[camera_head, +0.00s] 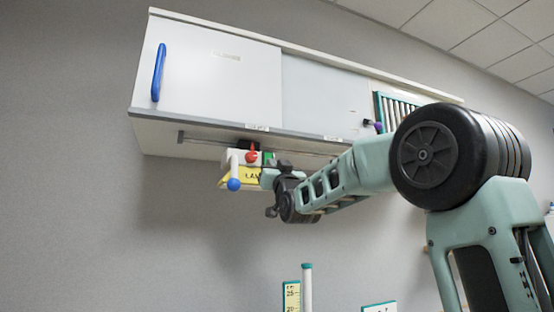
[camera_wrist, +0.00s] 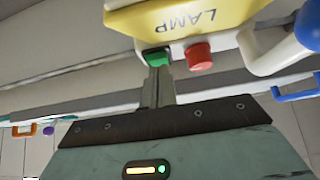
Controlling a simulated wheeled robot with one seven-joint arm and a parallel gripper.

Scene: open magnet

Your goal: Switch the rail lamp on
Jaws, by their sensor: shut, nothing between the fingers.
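The rail lamp (camera_head: 227,160) is a white and yellow unit hanging under the wall cabinet, with a yellow face lettered LAMP (camera_wrist: 185,18) in the wrist view. A green button (camera_wrist: 155,57) and a red button (camera_wrist: 199,56) sit side by side along its edge in the wrist view. My gripper (camera_wrist: 158,72) is shut and empty, with its fingertips at the green button, touching or nearly so. The fingertips cover part of that button, and I cannot tell whether it is pressed. In the head view my gripper (camera_head: 268,178) is at the lamp's right side.
The white wall cabinet (camera_head: 215,65) has a blue handle (camera_head: 158,72) and a rail (camera_head: 205,139) along its underside. A blue ball (camera_head: 233,184) on a white arm sticks out beside the lamp. A purple knob (camera_head: 378,127) is farther right.

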